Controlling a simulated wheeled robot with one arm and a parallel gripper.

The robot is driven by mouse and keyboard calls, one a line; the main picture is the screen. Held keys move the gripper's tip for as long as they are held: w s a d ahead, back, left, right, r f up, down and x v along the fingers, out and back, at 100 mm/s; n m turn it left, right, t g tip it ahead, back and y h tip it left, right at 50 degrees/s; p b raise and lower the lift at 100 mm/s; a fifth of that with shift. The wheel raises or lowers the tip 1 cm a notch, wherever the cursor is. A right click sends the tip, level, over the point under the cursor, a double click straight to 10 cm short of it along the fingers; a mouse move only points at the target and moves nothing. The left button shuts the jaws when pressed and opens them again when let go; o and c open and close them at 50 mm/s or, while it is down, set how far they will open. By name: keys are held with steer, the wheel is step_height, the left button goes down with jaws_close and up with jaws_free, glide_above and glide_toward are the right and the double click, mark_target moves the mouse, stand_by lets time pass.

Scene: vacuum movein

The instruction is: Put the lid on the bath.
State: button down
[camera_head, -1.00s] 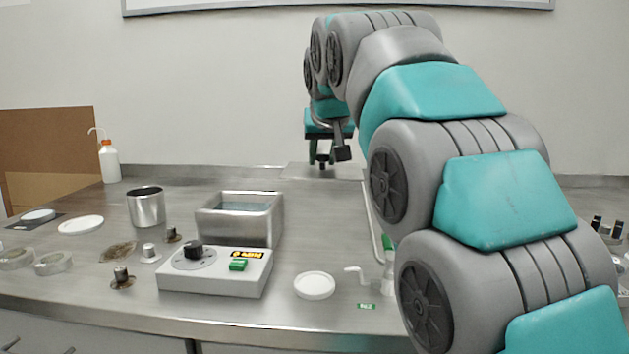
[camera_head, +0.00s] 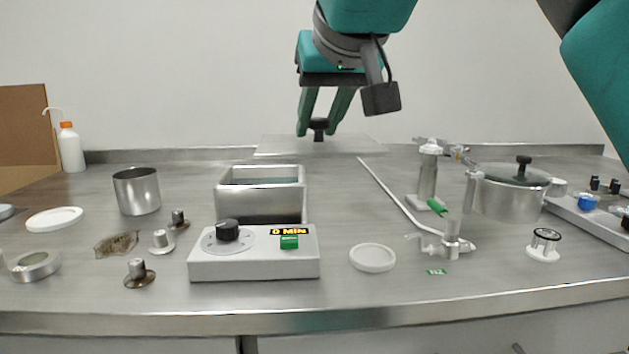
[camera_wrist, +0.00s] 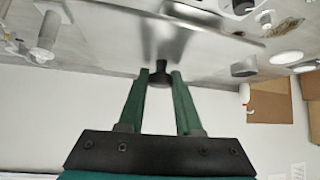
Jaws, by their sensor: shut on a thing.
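The bath (camera_head: 262,208) is an open rectangular steel tank at mid-table, behind a white control box (camera_head: 255,262) with a black dial and a "0 MIN" display. The lid (camera_head: 345,147) is a flat, pale, see-through plate with a black knob (camera_head: 319,134), behind and right of the bath. My gripper (camera_head: 319,130) is shut on the lid's knob, fingers pointing down. The lid hides part of the table's back ledge; its height above the table is hard to tell. In the wrist view, the lid (camera_wrist: 205,38) spreads beyond my gripper (camera_wrist: 160,76).
A steel beaker (camera_head: 137,191) stands left of the bath. Several small metal parts lie at front left. A white dish (camera_head: 373,258) is at front right. On the right are a clamp stand (camera_head: 428,172), a glass tap piece (camera_head: 450,243) and a lidded pot (camera_head: 508,196).

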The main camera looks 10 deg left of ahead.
steer(key=shift+s+a+f, duration=0.1)
steer(key=shift+s+a, duration=0.15)
steer(key=w+a+f+p, duration=0.1)
steer(key=w+a+f, duration=0.4)
steer(key=w+a, duration=0.5)
steer(key=shift+w+a+p, duration=0.35)
steer(key=shift+w+a, duration=0.05)
steer(key=shift+w, duration=0.25)
steer(key=shift+f, duration=0.4)
steer(key=shift+f+b, duration=0.2)
steer(key=shift+b, duration=0.15)
steer(key=c, duration=0.6)
jaws_free()
